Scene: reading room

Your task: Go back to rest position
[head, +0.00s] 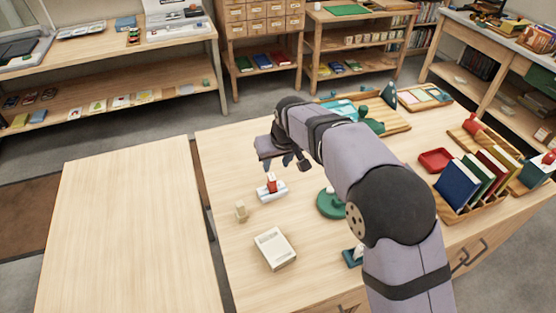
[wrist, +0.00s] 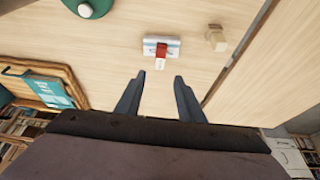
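My gripper (head: 291,161) hangs above the wooden table (head: 225,160), past the small white stand with a red piece on it (head: 272,188). In the wrist view my gripper (wrist: 159,88) has its two dark fingers apart with only bare table between them. The stand with the red piece (wrist: 161,48) lies beyond the fingertips, apart from them. My gripper holds nothing that I can see.
A red tray (head: 436,160) and a wooden rack with books (head: 459,186) are on the right. A second wooden table (head: 130,230) on the left is bare.

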